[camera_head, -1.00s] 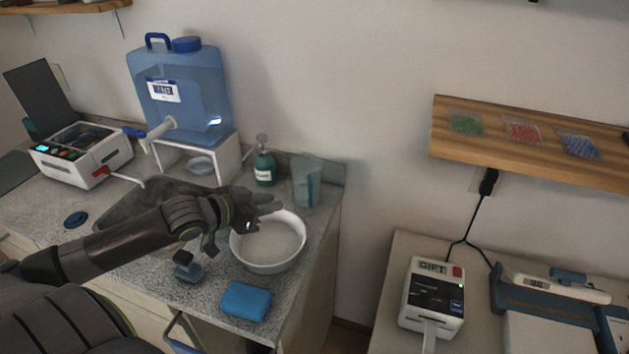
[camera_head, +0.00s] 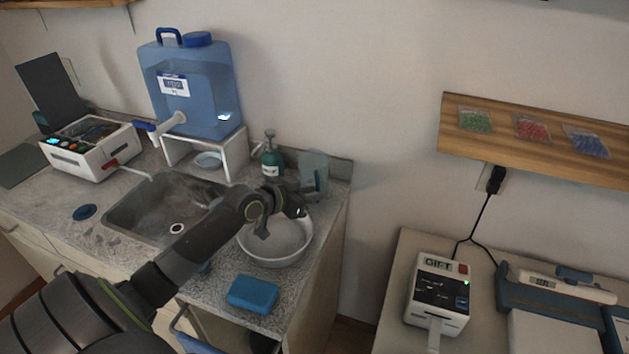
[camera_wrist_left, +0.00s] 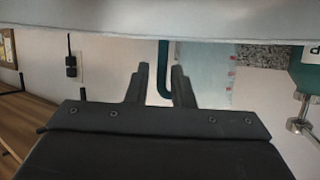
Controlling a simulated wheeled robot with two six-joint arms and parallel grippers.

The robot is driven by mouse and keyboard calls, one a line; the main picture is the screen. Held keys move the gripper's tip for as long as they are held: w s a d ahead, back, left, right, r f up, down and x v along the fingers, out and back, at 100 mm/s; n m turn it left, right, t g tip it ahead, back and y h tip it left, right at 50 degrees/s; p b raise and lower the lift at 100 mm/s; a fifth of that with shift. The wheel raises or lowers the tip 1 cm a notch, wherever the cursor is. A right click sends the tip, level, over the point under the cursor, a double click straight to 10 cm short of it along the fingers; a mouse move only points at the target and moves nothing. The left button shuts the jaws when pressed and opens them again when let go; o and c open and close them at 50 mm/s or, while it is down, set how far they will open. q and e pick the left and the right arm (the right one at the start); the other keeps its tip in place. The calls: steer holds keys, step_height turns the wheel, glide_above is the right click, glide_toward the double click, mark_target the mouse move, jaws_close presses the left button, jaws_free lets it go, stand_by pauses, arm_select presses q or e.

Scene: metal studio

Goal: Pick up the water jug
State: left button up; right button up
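The water jug (camera_head: 314,172) is a clear, pale-blue pitcher standing upright at the back right corner of the sink counter, behind the white bowl. In the left wrist view, its teal handle (camera_wrist_left: 163,72) shows between the finger lines, and its clear body (camera_wrist_left: 205,75) with red marks is just to the right. My left gripper (camera_head: 294,204) is over the bowl, in front of the jug. In the wrist view the gripper (camera_wrist_left: 160,85) is open with a gap between the fingers. I cannot tell how far the handle is from the fingertips. My right gripper is out of view.
The white bowl (camera_head: 273,257) sits below the gripper, close to it. A green soap bottle (camera_head: 271,160) stands left of the jug. A large blue water container (camera_head: 200,95) with a tap stands on a white stand. A blue sponge (camera_head: 252,293) lies at the counter's front.

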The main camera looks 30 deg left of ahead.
arm_select(q)
steer(key=shift+p+x, duration=0.55)
steer(key=shift+x, duration=1.95)
steer(key=shift+s+a+f, duration=0.1)
steer(key=shift+a, duration=0.05)
steer(key=shift+c, duration=0.2)
jaws_close()
